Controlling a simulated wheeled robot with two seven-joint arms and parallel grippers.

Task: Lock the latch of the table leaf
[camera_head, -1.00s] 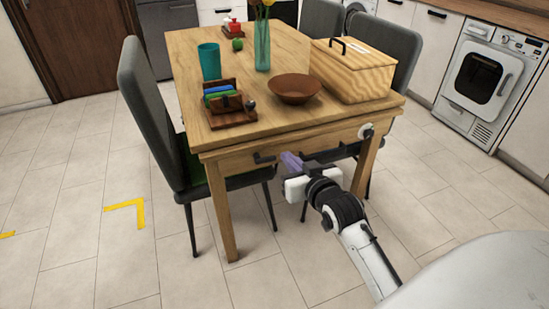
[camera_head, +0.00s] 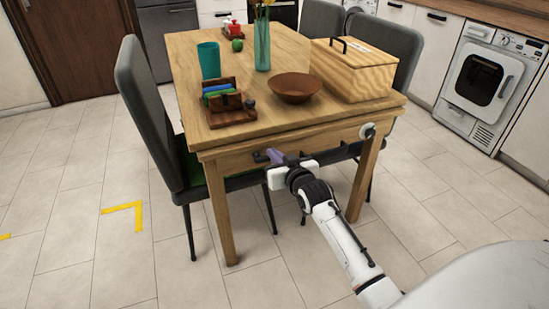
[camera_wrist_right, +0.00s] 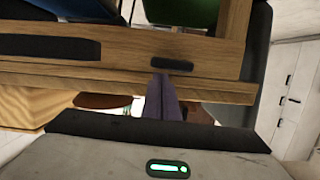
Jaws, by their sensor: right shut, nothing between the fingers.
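The wooden table (camera_head: 222,170) stands ahead, its front apron facing me. A small black fitting (camera_head: 260,156), which looks like the latch, sits on the left part of the apron; it also shows in the right wrist view (camera_wrist_right: 172,64). My right gripper (camera_head: 274,156) is shut and empty, its purple fingers close beside that fitting. In the right wrist view the fingertips (camera_wrist_right: 165,78) lie just below the fitting in the picture; I cannot tell whether they touch. My left gripper is out of view.
A grey chair (camera_head: 147,110) stands at the table's left. A bowl (camera_head: 295,88) and a wooden box (camera_head: 352,75) stand on top.

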